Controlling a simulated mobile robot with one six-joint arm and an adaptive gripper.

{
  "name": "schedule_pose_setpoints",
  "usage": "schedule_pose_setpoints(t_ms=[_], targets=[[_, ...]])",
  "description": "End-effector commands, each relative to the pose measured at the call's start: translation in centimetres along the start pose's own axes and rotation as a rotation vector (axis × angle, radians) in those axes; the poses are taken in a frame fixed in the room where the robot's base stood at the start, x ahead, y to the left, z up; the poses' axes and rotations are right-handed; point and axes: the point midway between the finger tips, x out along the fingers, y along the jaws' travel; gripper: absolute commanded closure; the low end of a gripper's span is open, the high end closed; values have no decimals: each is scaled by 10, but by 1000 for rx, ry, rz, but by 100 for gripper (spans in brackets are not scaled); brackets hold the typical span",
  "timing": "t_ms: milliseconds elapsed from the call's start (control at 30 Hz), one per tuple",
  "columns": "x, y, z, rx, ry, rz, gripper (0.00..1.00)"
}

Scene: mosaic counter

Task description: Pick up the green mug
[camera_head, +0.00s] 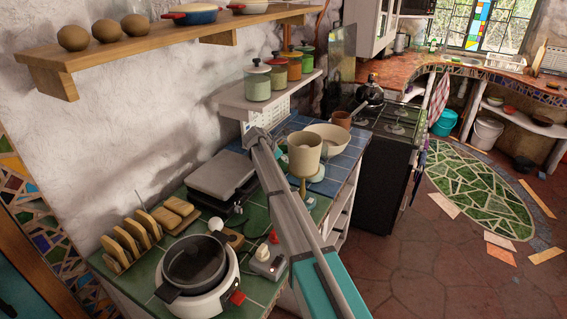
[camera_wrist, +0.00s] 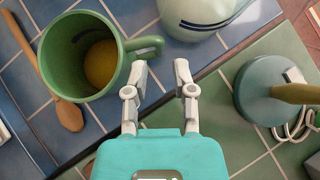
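In the wrist view the green mug (camera_wrist: 84,55) stands on blue tiles, left of my gripper (camera_wrist: 160,72). Its opening faces the camera, and a yellow rounded patch shows inside. Its handle (camera_wrist: 148,45) points right, just beyond my left fingertip. My two grey fingers are apart with nothing held between them. I cannot tell whether the left fingertip touches the mug. In the head view I cannot make out the green mug or my fingers; my arm crosses the counter there.
A wooden spoon (camera_wrist: 50,85) lies left of the mug. A pale striped vessel (camera_wrist: 197,14) stands above the fingers, and a dark green object with a wooden handle (camera_wrist: 275,92) at right. A beige cup (camera_head: 304,155) and cream bowl (camera_head: 334,136) stand near my arm. A shelf (camera_head: 240,100) holds canisters.

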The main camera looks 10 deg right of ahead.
Motion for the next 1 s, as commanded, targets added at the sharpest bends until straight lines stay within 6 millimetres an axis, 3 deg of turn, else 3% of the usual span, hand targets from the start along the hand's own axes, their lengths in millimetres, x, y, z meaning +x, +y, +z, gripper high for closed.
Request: schedule_pose_setpoints(t_ms=[433,1000], targets=[[43,1,-3,-1,0,1,67],[47,1,-2,-2,0,2,67]])
